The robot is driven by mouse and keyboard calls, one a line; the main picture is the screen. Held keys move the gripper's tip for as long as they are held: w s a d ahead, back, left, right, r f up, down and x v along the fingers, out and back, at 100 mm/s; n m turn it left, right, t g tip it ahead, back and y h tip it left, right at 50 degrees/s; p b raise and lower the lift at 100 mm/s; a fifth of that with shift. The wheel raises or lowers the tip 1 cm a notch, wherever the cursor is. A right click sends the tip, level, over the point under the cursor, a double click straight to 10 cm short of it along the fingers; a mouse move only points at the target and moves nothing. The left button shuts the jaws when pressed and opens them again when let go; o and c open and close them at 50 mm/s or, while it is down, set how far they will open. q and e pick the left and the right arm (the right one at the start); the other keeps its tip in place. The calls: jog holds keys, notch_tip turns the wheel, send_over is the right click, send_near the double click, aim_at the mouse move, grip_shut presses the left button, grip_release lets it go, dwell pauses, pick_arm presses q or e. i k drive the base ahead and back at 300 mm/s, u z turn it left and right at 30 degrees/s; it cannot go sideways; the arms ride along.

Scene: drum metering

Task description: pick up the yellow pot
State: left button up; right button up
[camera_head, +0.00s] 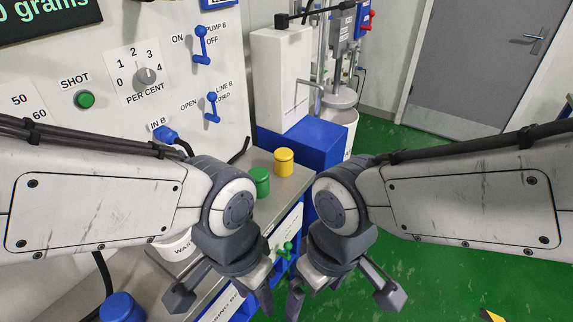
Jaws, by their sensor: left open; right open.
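The yellow pot (284,162) stands upright on the grey bench top near its right end, in the head view. A green pot (260,181) stands just to its left and nearer to me, partly hidden by my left arm. My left gripper (222,302) is open and empty, nearer to me than both pots and low in the picture. My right gripper (340,300) is open and empty, to the right of the bench front. Neither gripper touches the yellow pot.
A white control panel with a knob (146,76), a green SHOT button (85,100) and blue levers (202,45) rises behind the bench. A blue-lidded pot (122,307) stands lower left. A white tank on a blue base (318,143) stands behind the yellow pot. Green floor is open at right.

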aim_at(284, 156)
jog(key=z, duration=0.5)
jog(key=k, duration=0.7)
jog(key=z, duration=0.95)
jog(key=k, duration=0.55)
jog(key=z, duration=0.3)
jog(key=i, duration=1.65)
jog(key=u, duration=1.3)
jog(key=i, duration=0.95)
jog(key=u, duration=1.2)
jog(key=i, duration=0.3)
jog(key=u, duration=0.35)
